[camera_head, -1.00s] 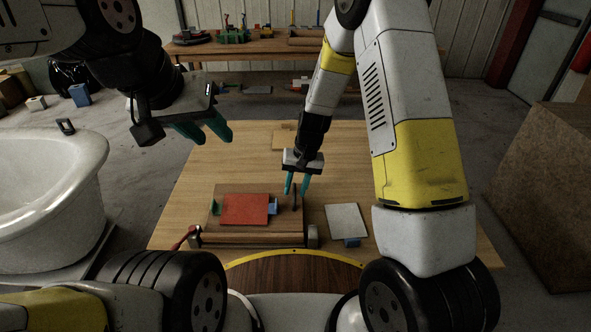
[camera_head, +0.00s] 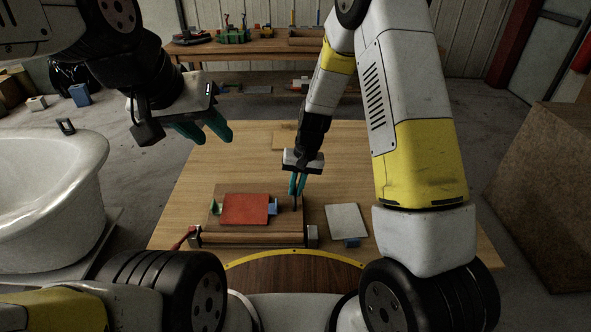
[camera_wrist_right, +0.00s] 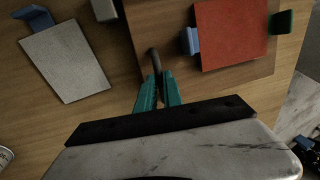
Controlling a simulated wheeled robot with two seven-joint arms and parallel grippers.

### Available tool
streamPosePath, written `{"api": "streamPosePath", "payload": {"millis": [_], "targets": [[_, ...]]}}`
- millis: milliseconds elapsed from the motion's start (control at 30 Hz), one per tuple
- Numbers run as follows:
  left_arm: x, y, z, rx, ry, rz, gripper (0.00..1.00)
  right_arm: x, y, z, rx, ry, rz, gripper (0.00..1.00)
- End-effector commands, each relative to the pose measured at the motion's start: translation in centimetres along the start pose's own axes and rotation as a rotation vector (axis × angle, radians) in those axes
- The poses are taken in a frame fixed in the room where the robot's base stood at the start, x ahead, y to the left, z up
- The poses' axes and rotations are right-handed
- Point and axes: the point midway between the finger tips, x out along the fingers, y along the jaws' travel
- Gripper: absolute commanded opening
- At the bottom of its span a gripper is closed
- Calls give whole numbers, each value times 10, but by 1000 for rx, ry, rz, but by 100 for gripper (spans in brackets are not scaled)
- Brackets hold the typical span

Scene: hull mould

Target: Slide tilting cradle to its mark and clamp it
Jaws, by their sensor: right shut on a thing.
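The tilting cradle (camera_head: 205,228) is a brown wooden board with a wooden bar along its near edge, on the table in front of me. A red plate (camera_head: 245,209) lies on it between a green block (camera_head: 215,207) and a blue block (camera_head: 273,206). My right gripper (camera_head: 297,190) is shut on a dark upright handle (camera_wrist_right: 153,58) at the board's right side; its fingers hide part of the handle. A red lever (camera_head: 183,238) sticks out at the cradle's left end. My left gripper (camera_head: 203,130) is open and empty above the table's left edge. I cannot make out a mark.
A grey plate (camera_head: 346,220) with a blue block under its near edge lies right of the cradle. A thin wooden piece (camera_head: 285,140) lies at the table's back. A white tub (camera_head: 50,190) stands left of the table (camera_head: 400,250). The tabletop behind the cradle is mostly clear.

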Motion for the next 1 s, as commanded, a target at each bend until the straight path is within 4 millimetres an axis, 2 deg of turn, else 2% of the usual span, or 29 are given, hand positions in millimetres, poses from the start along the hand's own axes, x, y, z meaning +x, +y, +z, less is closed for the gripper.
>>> {"api": "streamPosePath", "payload": {"millis": [767, 1000], "targets": [[0, 0, 0, 0, 0, 0, 36, 0, -1, 0, -2, 0, -2, 0], [0, 0, 0, 0, 0, 0, 36, 14, 2, -9, 18, -98, -5, 0]]}}
